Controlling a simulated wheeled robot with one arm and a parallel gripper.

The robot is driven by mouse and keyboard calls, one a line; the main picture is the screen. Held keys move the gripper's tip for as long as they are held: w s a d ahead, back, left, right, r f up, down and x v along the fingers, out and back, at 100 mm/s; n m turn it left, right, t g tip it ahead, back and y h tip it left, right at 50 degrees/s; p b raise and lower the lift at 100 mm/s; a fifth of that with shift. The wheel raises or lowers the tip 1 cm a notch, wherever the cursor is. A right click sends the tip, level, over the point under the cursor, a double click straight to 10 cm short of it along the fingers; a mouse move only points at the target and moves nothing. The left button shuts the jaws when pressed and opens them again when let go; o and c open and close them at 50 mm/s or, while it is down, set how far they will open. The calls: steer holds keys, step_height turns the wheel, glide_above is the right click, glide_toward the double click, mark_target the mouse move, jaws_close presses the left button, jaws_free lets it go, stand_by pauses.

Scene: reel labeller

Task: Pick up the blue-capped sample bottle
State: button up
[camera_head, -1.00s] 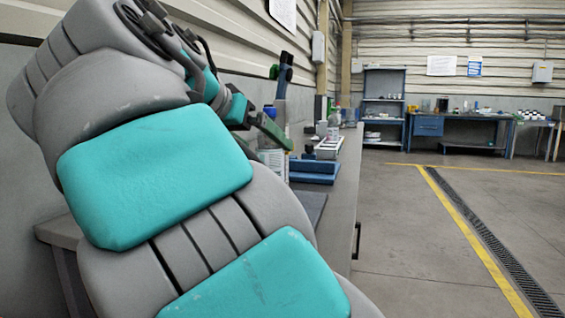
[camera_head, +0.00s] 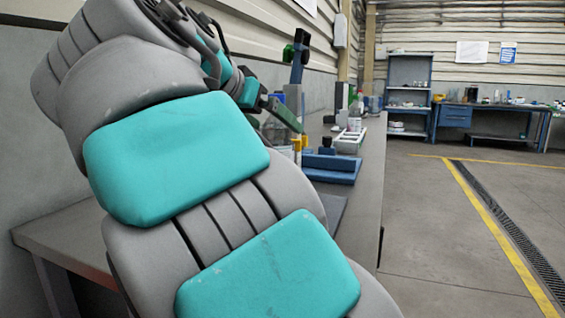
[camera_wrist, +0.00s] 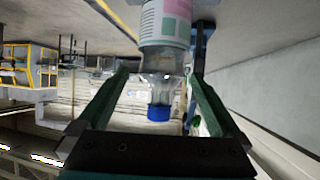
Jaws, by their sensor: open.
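The blue-capped sample bottle shows in the wrist view, with a clear shoulder (camera_wrist: 160,62), a blue cap (camera_wrist: 159,113) and a white, pink and green label (camera_wrist: 166,22). The picture is turned over, so the cap points down in it, toward my gripper's palm. My gripper (camera_wrist: 157,73) is open, with one green finger on each side of the bottle's shoulder and cap. Gaps show on both sides of the cap. In the head view my gripper (camera_head: 284,112) is over the bench, seen partly behind my arm.
The grey bench (camera_head: 362,190) runs along the wall. On it, a blue fixture (camera_head: 331,168), small yellow-topped items (camera_head: 297,144), a white tray (camera_head: 349,140) and a dark upright stand (camera_head: 300,62) are close to my gripper. The floor to the right is clear.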

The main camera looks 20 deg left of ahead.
steer(key=x, duration=0.5)
steer(key=shift+w+r+p, duration=0.1)
steer(key=shift+w+p, duration=0.25)
steer(key=shift+w, duration=0.1)
jaws_close()
stand_by(0.5)
